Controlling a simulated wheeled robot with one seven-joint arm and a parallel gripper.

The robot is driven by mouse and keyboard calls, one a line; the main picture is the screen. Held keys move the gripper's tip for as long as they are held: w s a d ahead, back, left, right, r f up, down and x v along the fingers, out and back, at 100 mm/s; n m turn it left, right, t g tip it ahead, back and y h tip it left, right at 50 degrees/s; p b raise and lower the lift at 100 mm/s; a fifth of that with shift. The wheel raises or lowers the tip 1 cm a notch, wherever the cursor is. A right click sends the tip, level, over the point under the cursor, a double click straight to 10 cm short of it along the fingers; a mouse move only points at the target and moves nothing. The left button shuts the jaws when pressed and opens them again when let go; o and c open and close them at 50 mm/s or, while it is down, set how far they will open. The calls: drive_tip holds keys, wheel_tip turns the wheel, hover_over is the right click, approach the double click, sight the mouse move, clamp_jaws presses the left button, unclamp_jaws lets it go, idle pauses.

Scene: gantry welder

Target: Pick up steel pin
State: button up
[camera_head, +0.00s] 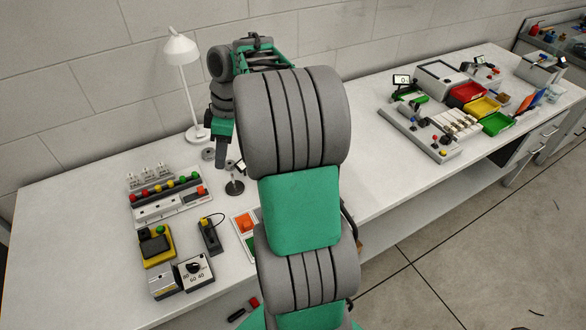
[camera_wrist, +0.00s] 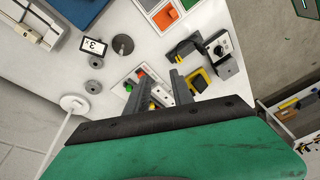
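I cannot clearly make out a steel pin in either view. A dark round base with a short upright post (camera_head: 234,187) stands on the near bench; it also shows in the wrist view (camera_wrist: 122,45). Small grey round pieces (camera_wrist: 95,62) lie near it, too small to identify surely. My gripper (camera_wrist: 152,78) is open, with its two fingers apart and nothing visible between them. In the head view my gripper (camera_head: 221,160) points down above the back of the bench, near the post. My arm hides part of the bench.
A white lamp (camera_head: 181,55) stands close behind my gripper. A panel of coloured buttons (camera_head: 165,190), a yellow device (camera_head: 157,245) and a dial box (camera_head: 196,271) occupy the bench's front left. Bins (camera_head: 482,107) and a control box (camera_head: 420,134) stand right. The far left is clear.

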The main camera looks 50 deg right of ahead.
drive_tip(key=s+d+f+n+y+p, duration=0.1)
drive_tip(key=s+d+f+n, duration=0.2)
drive_tip(key=d, duration=0.5)
drive_tip(key=s+d+f+n+p, duration=0.1)
drive_tip(key=s+d+f+n, duration=0.15)
drive_tip(key=d, duration=0.45)
drive_tip(key=s+d+f+n+y+p, duration=0.1)
drive_tip(key=s+d+f+n, duration=0.15)
drive_tip(key=d, duration=0.55)
drive_tip(key=shift+g, duration=0.4)
drive_tip(key=b+x, duration=0.2)
drive_tip(key=x, duration=0.1)
drive_tip(key=b+x, duration=0.2)
drive_tip(key=x, duration=0.1)
drive_tip(key=b+x, duration=0.2)
drive_tip(key=shift+w+d+f, duration=0.1)
drive_tip(key=shift+w+f, duration=0.05)
drive_tip(key=shift+f, duration=0.3)
drive_tip(key=shift+c, duration=0.3)
clamp_jaws()
